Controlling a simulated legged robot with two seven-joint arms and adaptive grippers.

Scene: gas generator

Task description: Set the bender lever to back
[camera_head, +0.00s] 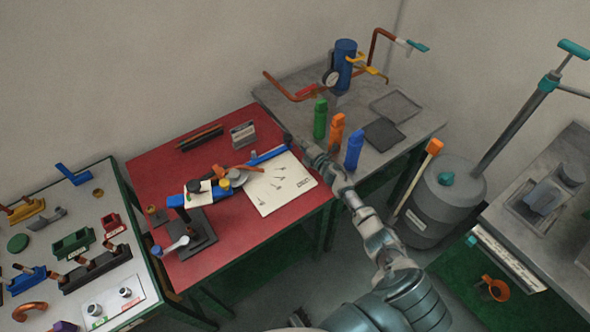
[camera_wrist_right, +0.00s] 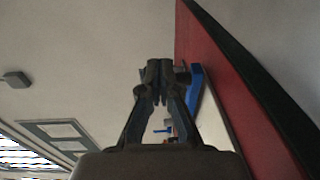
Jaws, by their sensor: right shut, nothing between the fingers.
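The bender stands on the red table (camera_head: 160,170), with a dark stand (camera_head: 200,235), round rollers (camera_head: 236,178) and an orange-brown pipe piece (camera_head: 240,168). Its blue lever (camera_head: 268,155) points right and toward the back, over a white instruction sheet (camera_head: 285,190). My right gripper (camera_head: 290,138) is at the table's right edge, close to the lever's free end. In the wrist view my right gripper (camera_wrist_right: 160,68) is shut and empty, with the blue lever (camera_wrist_right: 195,90) just right of the fingers. I cannot tell whether they touch. My left gripper is not in view.
Green (camera_head: 320,118), orange (camera_head: 336,134) and blue (camera_head: 353,150) upright items stand on the grey table (camera_head: 420,118) right of my gripper. A blue pump (camera_head: 345,65) stands behind them. A parts table (camera_head: 100,190) is at the left. A grey tank (camera_head: 440,205) stands at the right.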

